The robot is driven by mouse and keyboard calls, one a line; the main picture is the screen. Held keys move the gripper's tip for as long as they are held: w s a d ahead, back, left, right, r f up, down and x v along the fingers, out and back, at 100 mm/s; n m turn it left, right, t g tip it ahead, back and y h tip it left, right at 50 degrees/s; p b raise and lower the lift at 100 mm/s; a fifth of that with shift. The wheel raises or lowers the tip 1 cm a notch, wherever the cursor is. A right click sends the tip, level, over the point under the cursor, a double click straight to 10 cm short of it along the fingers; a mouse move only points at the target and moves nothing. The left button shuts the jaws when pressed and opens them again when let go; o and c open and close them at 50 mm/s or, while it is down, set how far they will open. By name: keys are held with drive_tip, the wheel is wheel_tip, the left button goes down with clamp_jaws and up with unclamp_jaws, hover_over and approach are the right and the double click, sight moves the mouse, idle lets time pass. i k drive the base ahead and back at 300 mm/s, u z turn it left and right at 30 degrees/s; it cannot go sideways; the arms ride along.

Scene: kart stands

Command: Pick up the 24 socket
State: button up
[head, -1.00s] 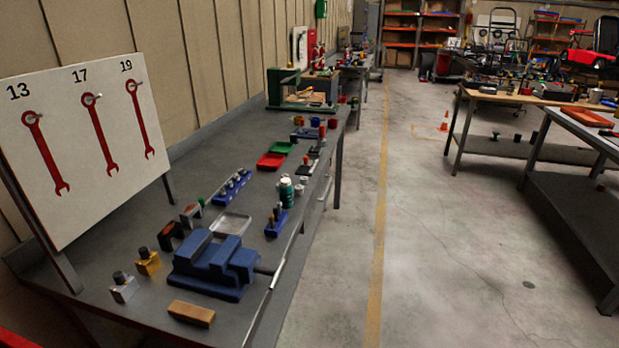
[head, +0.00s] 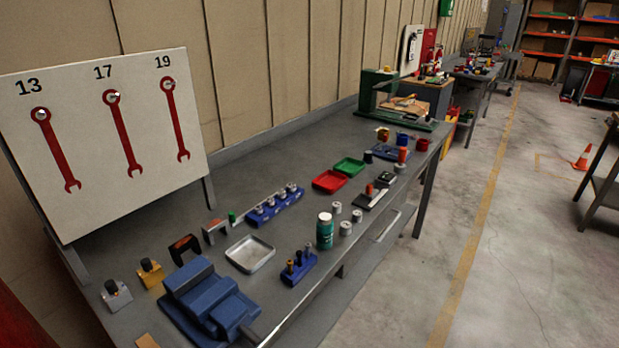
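A blue rail (head: 262,216) on the bench holds several silver sockets (head: 291,187) standing in a row. Three loose silver cylinders, which look like sockets, stand beside the green bottle: one (head: 336,208) behind it, one (head: 357,215) to its right and one (head: 345,228) nearer the front edge. No size marks are readable, so I cannot tell which is the 24 socket. A smaller blue block (head: 299,269) holds dark and brass-coloured pieces. My gripper is not in view.
A grey bench (head: 235,178) runs along the wall. On it are a blue vise (head: 208,305), a metal tray (head: 250,254), a green bottle (head: 325,231), a red tray (head: 329,182) and a green tray (head: 349,166).

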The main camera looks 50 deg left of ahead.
sight(291, 187)
drive_tip(key=u, duration=0.3)
drive_tip(key=i, duration=1.5)
drive_tip(key=u, duration=1.55)
drive_tip(key=i, duration=0.85)
drive_tip(key=u, duration=1.35)
drive_tip(key=i, duration=0.2)
drive_tip(key=z, duration=0.05)
